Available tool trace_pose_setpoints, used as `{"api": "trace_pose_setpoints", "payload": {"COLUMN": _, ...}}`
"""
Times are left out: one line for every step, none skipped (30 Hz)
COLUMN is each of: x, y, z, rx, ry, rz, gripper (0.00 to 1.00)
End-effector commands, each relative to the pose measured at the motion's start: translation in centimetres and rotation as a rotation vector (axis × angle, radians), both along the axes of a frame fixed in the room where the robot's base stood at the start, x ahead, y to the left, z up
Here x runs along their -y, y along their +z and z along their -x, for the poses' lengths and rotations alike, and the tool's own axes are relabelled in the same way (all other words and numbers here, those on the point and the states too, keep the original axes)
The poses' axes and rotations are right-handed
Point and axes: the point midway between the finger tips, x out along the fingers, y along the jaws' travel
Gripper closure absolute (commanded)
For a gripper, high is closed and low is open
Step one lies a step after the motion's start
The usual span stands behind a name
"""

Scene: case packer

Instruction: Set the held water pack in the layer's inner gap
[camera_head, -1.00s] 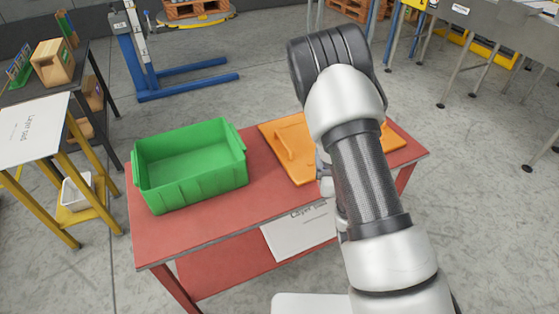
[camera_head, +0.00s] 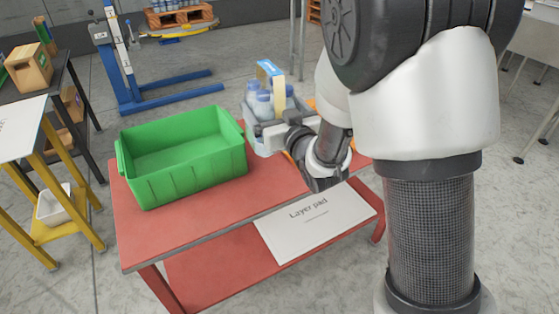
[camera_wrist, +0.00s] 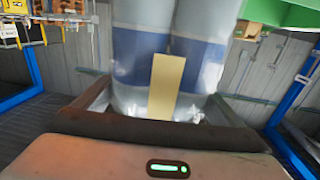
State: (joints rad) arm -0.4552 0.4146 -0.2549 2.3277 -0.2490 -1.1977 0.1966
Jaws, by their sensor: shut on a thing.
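The water pack (camera_head: 262,104) shows in the head view as clear bottles with pale blue caps and a carry strap. It is upright above the red table's back edge, right of the green bin. My gripper (camera_head: 270,130) is shut on it, with the hand to the right of the pack. In the wrist view the pack (camera_wrist: 140,62) stands between my fingers (camera_wrist: 160,105), with blue bands and a tan strip facing me. The pack's underside is hidden. I cannot make out a layer or its inner gap in either view.
The green bin (camera_head: 160,177) looks empty and stands on the red table (camera_head: 200,222). A white layer pad (camera_head: 312,222) lies on the shelf below. An orange piece (camera_head: 311,104) is mostly hidden behind my arm. A yellow stand (camera_head: 78,215) is at left.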

Motion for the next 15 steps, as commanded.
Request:
{"api": "trace_pose_setpoints", "payload": {"x": -0.9, "y": 0.4, "z": 0.1, "rx": 0.018, "ry": 0.025, "rz": -0.007, "gripper": 0.72}}
{"api": "trace_pose_setpoints", "payload": {"x": -1.4, "y": 0.6, "z": 0.2, "rx": 0.015, "ry": 0.038, "rz": -0.005, "gripper": 0.72}}
{"api": "trace_pose_setpoints", "payload": {"x": -1.9, "y": 0.9, "z": 0.4, "rx": 0.015, "ry": 0.053, "rz": -0.006, "gripper": 0.72}}
{"api": "trace_pose_setpoints", "payload": {"x": -2.3, "y": 1.2, "z": 0.5, "rx": 0.014, "ry": 0.063, "rz": -0.006, "gripper": 0.72}}
{"api": "trace_pose_setpoints", "payload": {"x": -2.6, "y": 1.4, "z": 0.6, "rx": 0.013, "ry": 0.072, "rz": -0.006, "gripper": 0.72}}
{"api": "trace_pose_setpoints", "payload": {"x": -2.9, "y": 1.6, "z": 0.7, "rx": 0.012, "ry": 0.08, "rz": -0.005, "gripper": 0.72}}
{"api": "trace_pose_setpoints", "payload": {"x": -3.1, "y": 1.8, "z": 0.7, "rx": 0.012, "ry": 0.086, "rz": -0.005, "gripper": 0.72}}
{"api": "trace_pose_setpoints", "payload": {"x": -3.3, "y": 1.8, "z": 0.8, "rx": 0.01, "ry": 0.09, "rz": -0.005, "gripper": 0.72}}
{"api": "trace_pose_setpoints", "payload": {"x": -3.4, "y": 1.7, "z": 0.9, "rx": 0.008, "ry": 0.094, "rz": -0.004, "gripper": 0.72}}
{"api": "trace_pose_setpoints", "payload": {"x": -3.5, "y": 1.4, "z": 0.9, "rx": 0.006, "ry": 0.097, "rz": -0.003, "gripper": 0.72}}
{"api": "trace_pose_setpoints", "payload": {"x": -3.6, "y": 1.1, "z": 0.9, "rx": 0.005, "ry": 0.098, "rz": -0.002, "gripper": 0.72}}
{"api": "trace_pose_setpoints", "payload": {"x": -3.6, "y": 0.5, "z": 0.9, "rx": 0.004, "ry": 0.099, "rz": -0.003, "gripper": 0.72}}
{"api": "trace_pose_setpoints", "payload": {"x": -3.6, "y": -0.1, "z": 0.9, "rx": 0.002, "ry": 0.099, "rz": -0.002, "gripper": 0.72}}
{"api": "trace_pose_setpoints", "payload": {"x": -3.6, "y": -0.7, "z": 0.9, "rx": 0.001, "ry": 0.099, "rz": -0.001, "gripper": 0.72}}
{"api": "trace_pose_setpoints", "payload": {"x": -3.6, "y": -1.7, "z": 0.9, "rx": 0.0, "ry": 0.098, "rz": -0.001, "gripper": 0.72}}
